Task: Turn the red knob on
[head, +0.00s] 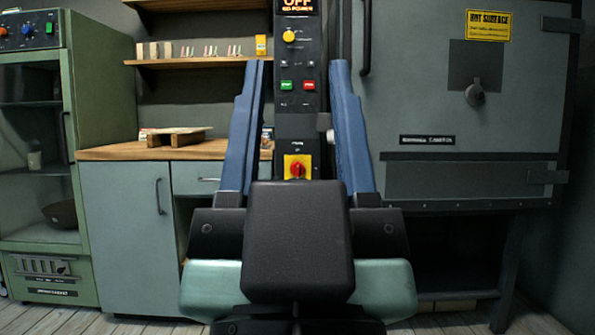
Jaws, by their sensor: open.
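The red knob (297,170) sits on a square yellow plate low on a dark vertical control panel (297,130), seen in the head view. The panel's top display (297,6) shows "OFF" in orange letters. My gripper (300,66) is open and empty, with its two long blue fingers pointing up in the picture, one on each side of the panel. The knob shows in the gap between the fingers, just above the black body of my gripper. I cannot tell how far the fingers are from the knob.
The panel also has a yellow knob (289,36), a green button (286,86) and a red button (309,85). A grey kiln (430,110) stands right, a wooden counter (105,152) left. A green cabinet (100,90) at far left has knobs too.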

